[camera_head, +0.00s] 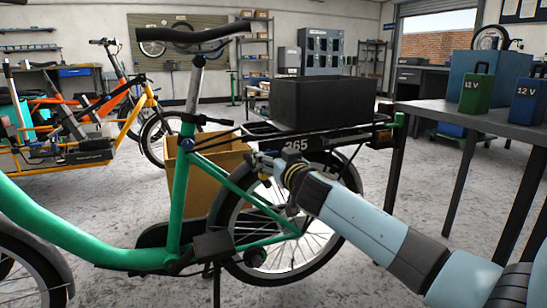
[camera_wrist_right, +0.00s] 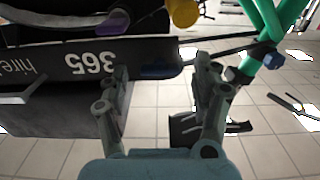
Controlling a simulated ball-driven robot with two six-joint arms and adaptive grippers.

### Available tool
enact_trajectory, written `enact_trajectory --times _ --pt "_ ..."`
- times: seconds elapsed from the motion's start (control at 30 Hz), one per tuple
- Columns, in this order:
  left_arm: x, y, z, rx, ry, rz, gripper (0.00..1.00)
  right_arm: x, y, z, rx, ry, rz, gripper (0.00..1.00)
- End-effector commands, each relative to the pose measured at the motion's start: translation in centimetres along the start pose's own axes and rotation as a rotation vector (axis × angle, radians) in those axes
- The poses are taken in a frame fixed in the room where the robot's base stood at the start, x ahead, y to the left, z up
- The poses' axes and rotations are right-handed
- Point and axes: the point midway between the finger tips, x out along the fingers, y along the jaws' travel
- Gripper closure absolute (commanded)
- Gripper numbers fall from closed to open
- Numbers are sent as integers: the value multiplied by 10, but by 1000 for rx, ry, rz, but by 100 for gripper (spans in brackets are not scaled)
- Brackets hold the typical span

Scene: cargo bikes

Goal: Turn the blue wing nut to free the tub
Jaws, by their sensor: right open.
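The black tub (camera_head: 322,103) sits upright on the bike's rear rack (camera_head: 300,137); its dark grey side shows upside down in the right wrist view (camera_wrist_right: 50,130). My right gripper (camera_head: 262,160) is beside the front end of the rack, by the "365" plate (camera_head: 297,144). In the right wrist view its fingers (camera_wrist_right: 162,85) are spread, with a dark blue piece (camera_wrist_right: 158,71), apparently the wing nut, between and beyond them. Whether a finger touches it I cannot tell. In the head view the arm and gripper cover that spot. My left gripper is out of view.
The green bike frame (camera_head: 180,180) and rear wheel (camera_head: 290,262) are close to the gripper. A yellow round part (camera_wrist_right: 183,12) shows near the plate. A dark workbench (camera_head: 470,118) with 12 V batteries stands right. A cardboard box (camera_head: 205,180) stands behind the frame.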

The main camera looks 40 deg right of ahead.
Motion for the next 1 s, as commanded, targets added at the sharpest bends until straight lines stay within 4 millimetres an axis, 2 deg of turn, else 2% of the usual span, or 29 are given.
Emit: enact_trajectory --times 0.13,0.5,0.57,0.77,1.0 --pt "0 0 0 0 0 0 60 0 0 0 0 0 0 36" --pt "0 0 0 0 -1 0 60 0 0 0 0 0 0 84" --pt "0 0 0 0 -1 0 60 0 0 0 0 0 0 90" --pt "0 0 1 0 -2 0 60 -1 0 0 -15 0 0 90" --pt "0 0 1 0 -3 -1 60 -1 0 0 -112 0 0 90"
